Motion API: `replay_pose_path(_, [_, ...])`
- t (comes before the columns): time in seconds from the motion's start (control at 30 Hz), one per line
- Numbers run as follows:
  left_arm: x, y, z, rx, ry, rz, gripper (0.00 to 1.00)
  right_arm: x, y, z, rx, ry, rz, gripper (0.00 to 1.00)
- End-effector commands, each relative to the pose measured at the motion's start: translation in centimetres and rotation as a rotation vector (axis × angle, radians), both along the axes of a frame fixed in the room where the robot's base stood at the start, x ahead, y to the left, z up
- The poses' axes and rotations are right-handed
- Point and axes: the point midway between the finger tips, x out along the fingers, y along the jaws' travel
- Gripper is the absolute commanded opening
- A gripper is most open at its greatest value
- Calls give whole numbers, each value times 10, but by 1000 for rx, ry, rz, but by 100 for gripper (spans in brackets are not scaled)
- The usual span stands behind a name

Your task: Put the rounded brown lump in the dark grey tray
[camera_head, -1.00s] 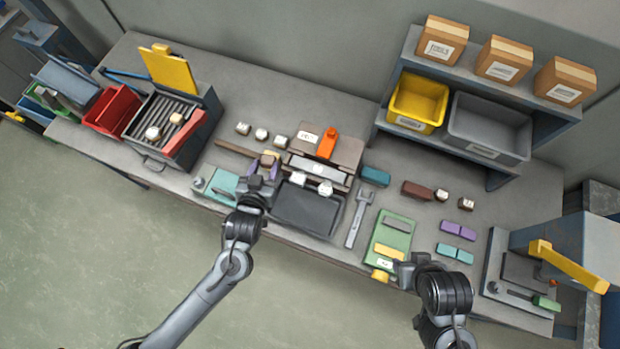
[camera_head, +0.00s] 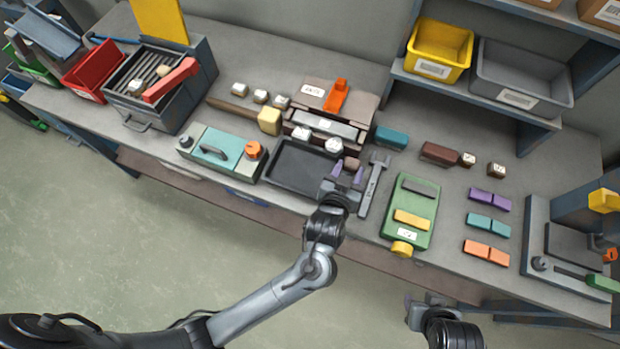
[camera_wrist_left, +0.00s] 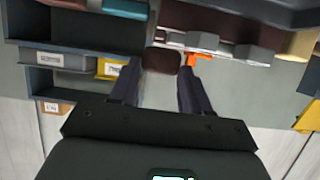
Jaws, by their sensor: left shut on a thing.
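The rounded brown lump (camera_head: 351,163) is between the fingertips of my left gripper (camera_head: 348,172), which is shut on it. In the left wrist view the lump (camera_wrist_left: 163,60) shows dark brown between the two dark fingers of my left gripper (camera_wrist_left: 160,78). The dark grey tray (camera_head: 285,181) lies on the bench, and my left gripper is at its right end in the head view. I cannot tell whether the lump is above the tray or just beside it. My right gripper (camera_head: 428,308) is low in the head view, in front of the bench; its fingers are unclear.
A grey wrench-like tool (camera_head: 374,185) lies just right of my left gripper. Two white-topped lumps (camera_head: 333,146) sit behind the tray. A teal control box (camera_head: 218,150) stands left of it, a green device (camera_head: 411,210) to the right. Bench space beyond the green device is partly clear.

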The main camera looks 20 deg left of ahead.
Motion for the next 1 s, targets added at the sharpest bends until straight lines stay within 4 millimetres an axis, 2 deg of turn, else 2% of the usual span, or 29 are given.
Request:
replay_pose_path(0.17, [1, 20, -15, 5, 0, 2, 17, 0, 1, -8, 3, -2, -2, 43])
replay_pose_path(0.5, [-2, 86, -55, 7, 1, 1, 17, 0, 2, -19, 10, 0, -6, 43])
replay_pose_path(0.6, [-2, 100, -63, 4, 1, 0, 17, -1, 3, -21, 10, 2, -6, 43])
replay_pose_path(0.8, [-3, 115, -71, 2, 0, -1, 17, -1, 2, -23, 10, 3, -6, 43])
replay_pose_path(1.0, [-3, 116, -81, 2, 1, -1, 17, -1, 2, -26, 10, 3, -6, 43])
